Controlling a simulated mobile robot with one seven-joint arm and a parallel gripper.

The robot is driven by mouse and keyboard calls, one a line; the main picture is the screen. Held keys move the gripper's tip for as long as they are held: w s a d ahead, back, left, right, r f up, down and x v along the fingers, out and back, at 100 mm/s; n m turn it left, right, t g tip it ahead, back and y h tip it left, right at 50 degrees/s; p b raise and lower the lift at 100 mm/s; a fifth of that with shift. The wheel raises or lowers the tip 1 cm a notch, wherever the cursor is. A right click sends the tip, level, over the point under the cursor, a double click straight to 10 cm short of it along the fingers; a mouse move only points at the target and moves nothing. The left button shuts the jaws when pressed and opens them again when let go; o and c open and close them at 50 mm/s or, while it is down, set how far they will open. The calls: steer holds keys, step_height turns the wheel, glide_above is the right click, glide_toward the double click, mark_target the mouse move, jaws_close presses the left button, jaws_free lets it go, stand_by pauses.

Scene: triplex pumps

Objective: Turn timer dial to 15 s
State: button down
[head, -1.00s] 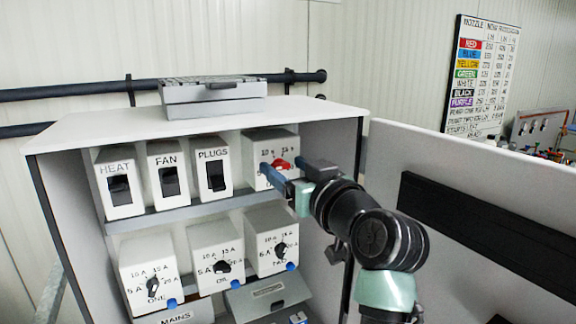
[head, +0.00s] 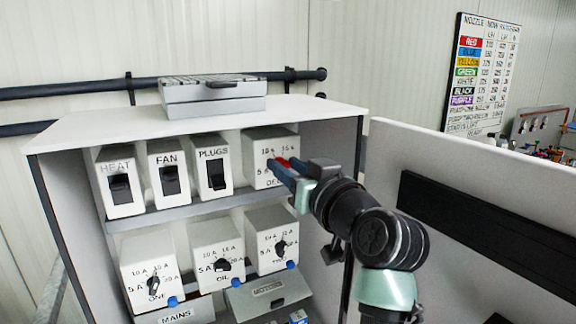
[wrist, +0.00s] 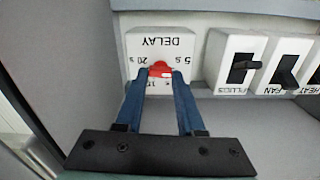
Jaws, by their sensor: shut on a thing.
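The timer is a white box labelled DELAY (head: 258,150) at the right end of the cabinet's upper shelf. It shows upside down in the wrist view (wrist: 137,45), with 20 s on the left and 5 s on the right. Its dial is a red knob (wrist: 161,69) with a small pale mark on its lower edge. My gripper (wrist: 160,76) is shut on the red knob, one blue finger on each side. In the head view my gripper (head: 281,166) covers most of the dial face, so the exact setting cannot be read.
HEAT (head: 122,197), FAN (head: 169,190) and PLUGS (head: 215,182) switches stand left of the timer. Several black-knobbed breaker boxes, one being the OIL box (head: 222,245), sit on the shelf below. The cabinet's right wall and open door (head: 460,185) flank my arm.

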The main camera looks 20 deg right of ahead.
steer(key=m+p, duration=0.2)
steer(key=m, duration=0.4)
steer(key=shift+d, duration=0.1)
steer(key=m+p, duration=0.3)
steer(key=m, duration=0.2)
steer(key=m+p, duration=0.4)
steer(key=m, duration=0.2)
steer(key=shift+f+m, duration=0.1)
steer(key=shift+m, duration=0.3)
steer(key=shift+f+m+p, duration=0.2)
steer(key=shift+m+p, duration=1.45)
steer(key=shift+m, duration=0.85)
steer(key=c, duration=0.5)
jaws_free()
steer(key=shift+d, duration=0.1)
